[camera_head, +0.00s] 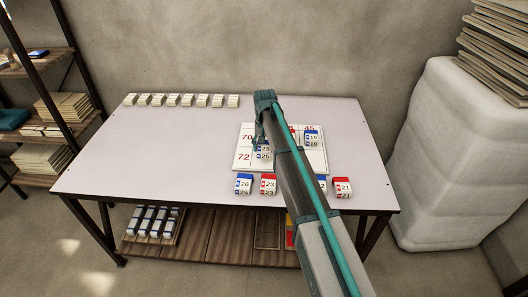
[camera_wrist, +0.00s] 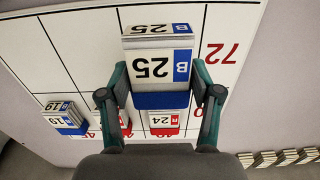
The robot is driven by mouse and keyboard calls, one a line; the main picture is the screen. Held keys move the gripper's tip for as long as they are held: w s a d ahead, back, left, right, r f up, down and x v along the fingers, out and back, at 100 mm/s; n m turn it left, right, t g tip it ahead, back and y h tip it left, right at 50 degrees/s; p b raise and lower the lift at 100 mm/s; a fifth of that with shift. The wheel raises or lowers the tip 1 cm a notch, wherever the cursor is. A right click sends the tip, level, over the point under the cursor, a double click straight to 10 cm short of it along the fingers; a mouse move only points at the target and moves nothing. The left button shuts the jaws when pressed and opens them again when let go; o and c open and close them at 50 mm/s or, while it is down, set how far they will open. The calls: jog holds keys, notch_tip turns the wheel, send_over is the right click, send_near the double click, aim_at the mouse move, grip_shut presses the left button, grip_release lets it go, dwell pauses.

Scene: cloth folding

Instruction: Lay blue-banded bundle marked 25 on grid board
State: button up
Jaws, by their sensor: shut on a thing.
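My gripper (camera_wrist: 160,92) is shut on the blue-banded bundle marked 25 (camera_wrist: 155,62), with a finger on each side of it. The bundle is a stack of white cards with a blue band and a blue B tab. In the head view it shows at my gripper's tip (camera_head: 263,153), over the left part of the white grid board (camera_head: 240,141), beside the printed 70 and 72. I cannot tell whether it touches the board. A blue-tabbed bundle marked 19 (camera_wrist: 65,118) and a red-banded bundle marked 24 (camera_wrist: 162,123) lie on the board.
Another red bundle (camera_wrist: 113,120) is partly hidden by my finger. Along the table's front lie bundles 26 (camera_head: 244,184), 23 (camera_head: 268,184), 21 (camera_head: 343,187) and a partly hidden blue one. Several small white stacks (camera_head: 188,100) line the back left. The table's left side (camera_head: 140,150) is clear.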

jog(key=shift+w+a+f, duration=0.1)
jog(key=shift+w+f, duration=0.5)
jog(key=shift+f, duration=0.05)
jog(key=shift+w+f+p, duration=0.15)
jog(key=shift+f+p, duration=0.45)
jog(key=shift+f, duration=1.15)
jog(key=shift+f, duration=0.15)
jog(key=o, duration=1.2)
jog(key=shift+c, duration=0.2)
notch_tip(320, 180, up, 12)
jog(key=shift+r+b, duration=0.15)
jog(key=shift+b, duration=0.85)
